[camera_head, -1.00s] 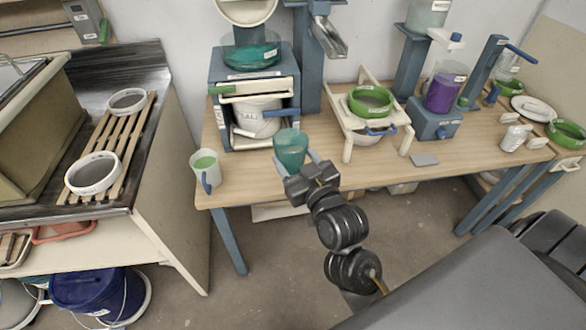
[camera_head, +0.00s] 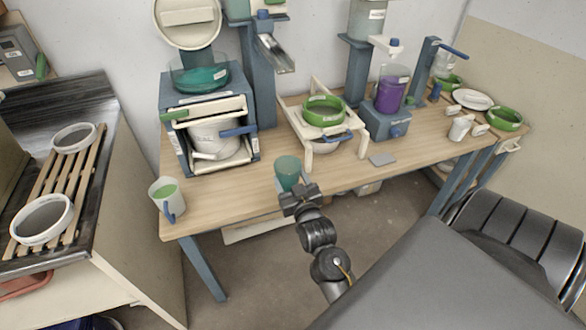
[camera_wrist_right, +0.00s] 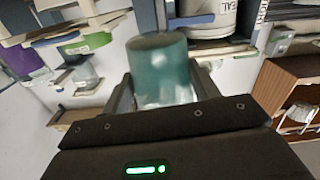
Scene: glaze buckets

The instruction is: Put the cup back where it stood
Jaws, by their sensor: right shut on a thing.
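A teal, see-through cup (camera_head: 288,171) is held upright by my right gripper (camera_head: 296,187) at the front edge of the wooden table (camera_head: 235,195). In the right wrist view the cup (camera_wrist_right: 160,75) stands between the two fingers of my right gripper (camera_wrist_right: 163,90), which is shut on it. Whether the cup's base touches the tabletop cannot be told. My left gripper is not in view.
A white mug with green contents (camera_head: 166,198) stands at the table's left front corner. A blue press with a white bucket (camera_head: 215,137), a cream stand with a green ring (camera_head: 323,111) and a purple-filled jar (camera_head: 391,94) stand behind. Bare tabletop lies between mug and cup.

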